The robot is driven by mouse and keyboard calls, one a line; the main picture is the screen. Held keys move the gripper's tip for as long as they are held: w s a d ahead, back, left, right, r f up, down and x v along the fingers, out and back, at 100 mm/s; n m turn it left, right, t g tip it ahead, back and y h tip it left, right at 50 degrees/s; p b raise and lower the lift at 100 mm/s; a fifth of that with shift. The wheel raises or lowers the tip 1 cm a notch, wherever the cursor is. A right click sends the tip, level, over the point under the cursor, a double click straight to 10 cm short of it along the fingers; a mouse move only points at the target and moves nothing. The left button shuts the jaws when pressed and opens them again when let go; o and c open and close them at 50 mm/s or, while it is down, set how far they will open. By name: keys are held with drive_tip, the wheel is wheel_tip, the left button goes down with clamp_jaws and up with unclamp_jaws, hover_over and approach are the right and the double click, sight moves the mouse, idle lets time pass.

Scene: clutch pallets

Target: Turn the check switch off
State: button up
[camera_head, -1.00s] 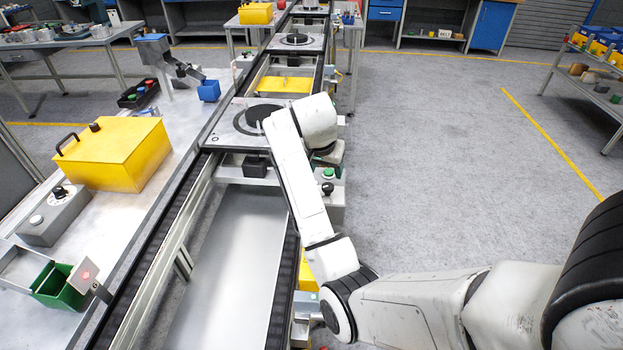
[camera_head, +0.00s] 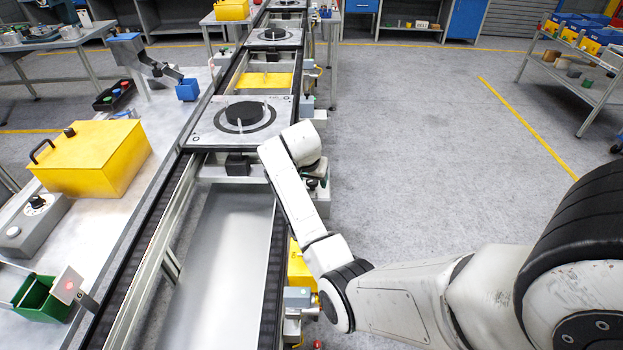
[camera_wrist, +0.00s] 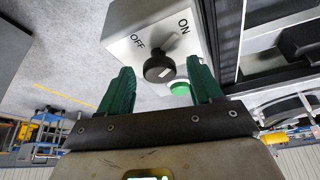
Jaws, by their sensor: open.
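The check switch is a grey box (camera_wrist: 150,20) with ON and OFF printed on its face, seen in the wrist view. A black rotary knob (camera_wrist: 158,69) stands out from it, with a green button (camera_wrist: 179,88) beside it. The knob's grey shaft or shadow stretches toward the ON side; its exact setting is hard to tell. My gripper (camera_wrist: 160,82) is open, its two green fingers on either side of the knob and button, holding nothing.
A conveyor line with a pallet (camera_head: 205,132) carrying a black disc runs left of the switch. A yellow box (camera_head: 95,165) and a grey control box (camera_head: 32,222) stand on the left bench. The floor to the right is open, with a shelf rack (camera_head: 575,85) beyond.

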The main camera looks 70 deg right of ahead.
drive_tip(key=c, duration=1)
drive_tip(key=shift+c, duration=0.2)
drive_tip(key=n+t, duration=0.1)
drive_tip(key=n, duration=0.2)
drive_tip(key=n+t, duration=0.1)
drive_tip(key=n, duration=0.1)
drive_tip(key=shift+s+d+n+y, duration=0.15)
drive_tip(key=shift+s+n+y, duration=0.05)
drive_tip(key=shift+n+y, duration=0.2)
drive_tip(key=n+y, duration=0.1)
drive_tip(key=n, duration=0.2)
drive_tip(key=n+t, duration=0.1)
drive_tip(key=n, duration=0.1)
drive_tip(key=shift+s+d+n+t+y, duration=0.1)
drive_tip(key=shift+d+n+t+y, duration=0.05)
drive_tip(key=shift+n+t+y, duration=0.2)
drive_tip(key=shift+n, duration=0.35)
drive_tip(key=o, duration=1)
